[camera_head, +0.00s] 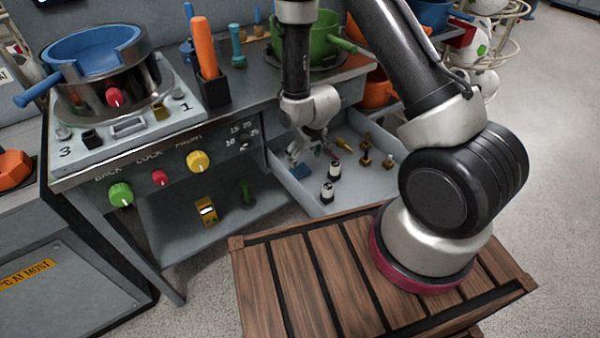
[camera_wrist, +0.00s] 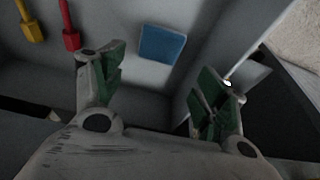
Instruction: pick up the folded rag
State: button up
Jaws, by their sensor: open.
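The folded rag is a small flat blue square (camera_wrist: 161,45) lying on the grey floor of the open drawer, near its wall. In the head view a small part of the blue rag (camera_head: 301,172) shows at the drawer's left side, just below my gripper (camera_head: 312,153). In the wrist view my gripper (camera_wrist: 158,82) is open, with its green-padded fingers wide apart and nothing between them. The rag lies beyond the fingertips, roughly in line with the gap between them. The fingers do not appear to touch it.
The open drawer (camera_head: 345,203) also holds black-and-white cylinders (camera_head: 327,192), brass pieces (camera_head: 366,160) and red and yellow tools (camera_wrist: 69,32). Its walls stand close around my gripper. Above is the counter with a green pot (camera_head: 310,42). A wooden slatted crate (camera_head: 290,275) is in front.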

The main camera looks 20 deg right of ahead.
aim_at(300, 169)
jog(key=shift+s+f, duration=0.1)
jog(key=shift+f, duration=0.4)
jog(key=x, duration=0.7)
jog(key=shift+d+f, duration=0.1)
jog(key=shift+f, duration=0.25)
jog(key=c, duration=0.7)
jog(key=shift+r, duration=0.1)
notch_tip(300, 169, up, 10)
jog(key=shift+f, duration=0.1)
jog(key=shift+o, duration=0.3)
jog(key=shift+c, duration=0.2)
